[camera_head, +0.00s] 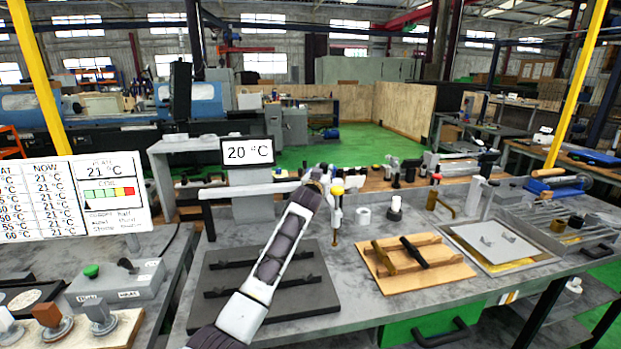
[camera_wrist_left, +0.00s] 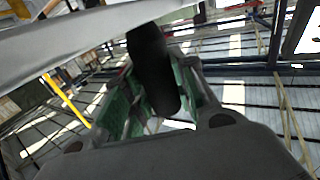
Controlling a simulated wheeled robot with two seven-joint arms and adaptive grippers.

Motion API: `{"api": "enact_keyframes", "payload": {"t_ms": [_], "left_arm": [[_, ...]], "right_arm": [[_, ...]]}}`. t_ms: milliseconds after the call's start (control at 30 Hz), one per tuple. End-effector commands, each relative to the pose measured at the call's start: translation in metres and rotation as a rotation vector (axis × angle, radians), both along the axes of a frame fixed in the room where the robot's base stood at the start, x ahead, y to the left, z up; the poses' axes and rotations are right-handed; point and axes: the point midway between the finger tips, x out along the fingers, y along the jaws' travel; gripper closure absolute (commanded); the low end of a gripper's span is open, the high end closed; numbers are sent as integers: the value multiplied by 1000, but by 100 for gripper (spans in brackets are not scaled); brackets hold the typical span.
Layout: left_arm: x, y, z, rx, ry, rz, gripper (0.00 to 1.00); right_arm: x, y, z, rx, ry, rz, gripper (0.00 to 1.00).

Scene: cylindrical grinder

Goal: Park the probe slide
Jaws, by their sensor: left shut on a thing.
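The probe slide (camera_head: 337,205) is a pale upright piece with a yellow ball on top and a brass tip pointing down. It is at the right end of a white horizontal rail (camera_head: 245,191). My left gripper (camera_head: 322,176) is at that end of the rail, beside the yellow ball, its arm reaching up from the bottom of the head view. In the left wrist view a dark rounded handle (camera_wrist_left: 150,68) sits between its green-padded fingers, which are shut on it. The gripper hides part of the slide and rail joint. My right gripper is not in view.
A dark plate with two bars (camera_head: 310,290) lies below the rail. To its right are a wooden board (camera_head: 450,275) with dark and brass bars, and a framed tray (camera_head: 540,262). A 20 °C display (camera_head: 248,151) stands behind the rail. Small fixtures line the bench's back.

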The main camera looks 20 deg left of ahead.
Motion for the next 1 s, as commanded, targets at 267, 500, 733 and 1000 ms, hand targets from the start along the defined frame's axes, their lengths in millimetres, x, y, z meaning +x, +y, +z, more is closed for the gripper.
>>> {"api": "enact_keyframes", "payload": {"t_ms": [267, 500, 733, 1000], "left_arm": [[18, -31, -1, -4, -1, -3, 100], [24, -40, 0, -3, -2, -2, 100], [24, -41, 1, -2, -3, -3, 100], [24, -41, 1, -2, -3, -4, 57]], "right_arm": [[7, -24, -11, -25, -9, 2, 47], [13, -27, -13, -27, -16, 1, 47], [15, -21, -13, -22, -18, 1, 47], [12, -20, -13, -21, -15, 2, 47]]}}
